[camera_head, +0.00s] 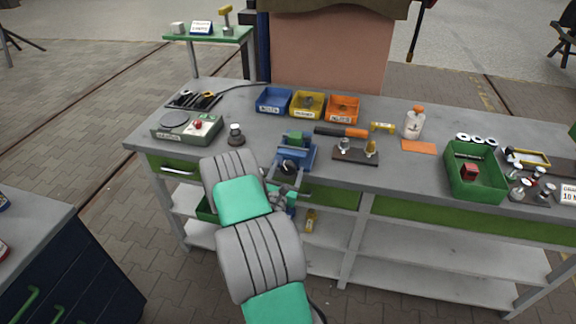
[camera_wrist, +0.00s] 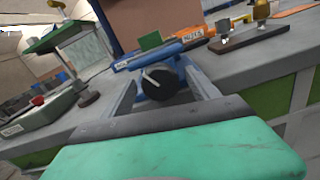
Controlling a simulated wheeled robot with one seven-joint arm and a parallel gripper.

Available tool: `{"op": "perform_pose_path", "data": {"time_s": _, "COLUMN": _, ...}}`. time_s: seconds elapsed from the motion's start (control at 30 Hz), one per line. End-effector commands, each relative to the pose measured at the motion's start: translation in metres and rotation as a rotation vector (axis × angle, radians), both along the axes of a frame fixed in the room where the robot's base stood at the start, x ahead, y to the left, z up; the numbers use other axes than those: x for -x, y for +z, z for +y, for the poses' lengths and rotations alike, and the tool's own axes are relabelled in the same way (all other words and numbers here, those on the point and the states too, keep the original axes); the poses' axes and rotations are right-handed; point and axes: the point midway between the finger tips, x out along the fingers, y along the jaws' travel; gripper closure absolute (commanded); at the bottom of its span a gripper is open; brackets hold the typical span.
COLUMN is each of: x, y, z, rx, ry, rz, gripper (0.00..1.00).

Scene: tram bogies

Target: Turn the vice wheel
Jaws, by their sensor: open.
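The blue vice (camera_head: 300,153) is mounted at the front edge of the grey workbench and holds a green block (camera_head: 296,138) in its jaws. Its dark round wheel (camera_head: 288,167) faces the front; in the wrist view the wheel (camera_wrist: 158,84) shows a pale pointer-like mark. My gripper (camera_head: 284,185) is just in front of the wheel, partly hidden by my arm in the head view. In the wrist view my gripper (camera_wrist: 162,78) is open, with one finger to each side of the wheel. I cannot tell whether either finger touches it.
A fixture plate (camera_head: 355,155) is to the right. Blue, yellow and orange bins (camera_head: 343,108) stand behind. A green crate (camera_head: 474,172) is farther right.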

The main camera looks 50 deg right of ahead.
Motion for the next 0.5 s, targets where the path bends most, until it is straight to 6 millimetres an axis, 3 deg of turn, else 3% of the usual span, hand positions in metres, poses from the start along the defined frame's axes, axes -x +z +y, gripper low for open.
{"op": "perform_pose_path", "data": {"time_s": 0.3, "x": -0.0025, "y": -0.0008, "z": -0.0059, "rx": 0.0, "ry": 0.0, "rz": 0.0, "gripper": 0.3}}
{"op": "perform_pose_path", "data": {"time_s": 0.5, "x": -0.0024, "y": -0.0008, "z": -0.0058, "rx": -0.001, "ry": 0.0, "rz": 0.0, "gripper": 0.46}}
